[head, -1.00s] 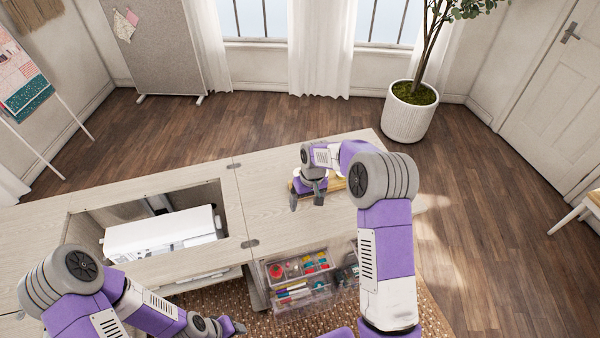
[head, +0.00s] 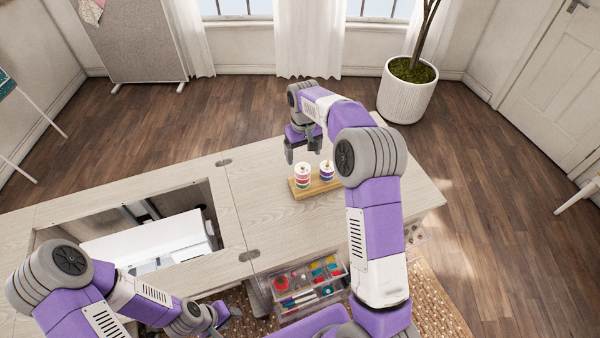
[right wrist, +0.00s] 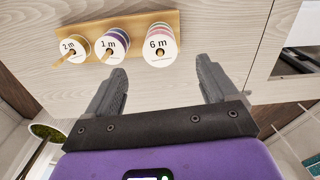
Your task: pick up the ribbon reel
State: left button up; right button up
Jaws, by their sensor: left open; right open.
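A wooden stand (head: 302,193) on the cabinet top holds the ribbon reels. In the head view, a reel with red and green bands (head: 303,176) is at left and a purple-banded reel (head: 326,172) beside it. The right wrist view shows three reels, labelled 6 m (right wrist: 159,42), 1 m (right wrist: 115,45) and 2 m (right wrist: 73,48); my right arm hides the third in the head view. My right gripper (head: 302,154) is open and empty, beyond the stand on its window side. Its fingers (right wrist: 160,68) lie apart from the reels. My left gripper (head: 226,313) is open, low at the cabinet's front.
A white sewing machine (head: 150,245) sits in the cabinet opening at left. A clear organizer (head: 310,285) with coloured supplies is below the front edge. The cabinet top (head: 265,220) around the stand is mostly clear. A potted plant (head: 407,90) stands on the floor behind.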

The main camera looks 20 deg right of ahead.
aim_at(303, 166)
jog(key=f+b, duration=0.1)
jog(key=f, duration=0.6)
jog(key=shift+w+f+b, duration=0.2)
jog(key=shift+f+b, duration=0.15)
jog(key=shift+b, duration=0.05)
jog(key=c, duration=1.1)
notch_tip(303, 166, up, 10)
jog(key=shift+r+p, duration=0.1)
jog(key=shift+p, duration=1.05)
jog(key=shift+c, duration=0.2)
